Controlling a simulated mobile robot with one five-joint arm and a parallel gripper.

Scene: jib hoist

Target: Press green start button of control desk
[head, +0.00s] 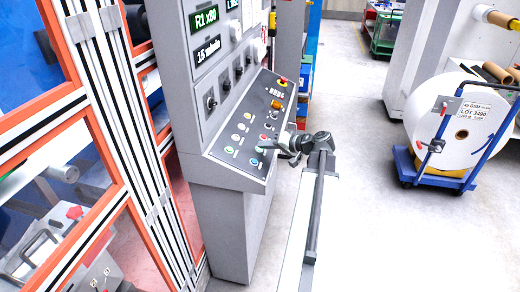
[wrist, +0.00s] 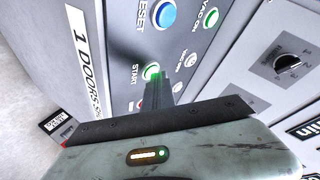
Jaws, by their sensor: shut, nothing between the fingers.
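The control desk (head: 222,170) is a grey cabinet with a sloped dark button panel. In the wrist view the green button (wrist: 151,71) with START lettered beside it sits straight ahead of my fingers. My gripper (wrist: 156,80) is shut and empty, its tips at the near edge of that button and covering part of it. I cannot tell whether they touch it. In the head view my gripper (head: 262,146) reaches in from the right over the panel's lower right edge, and the start button is hard to make out beside the tips.
A blue RESET button (wrist: 162,14) and a green VAC ON button (wrist: 211,17) are close by. A red emergency stop (head: 283,80) is at the panel's far end. An orange-framed guard (head: 105,150) stands left. A roll on a blue cart (head: 440,181) stands right, with clear floor between.

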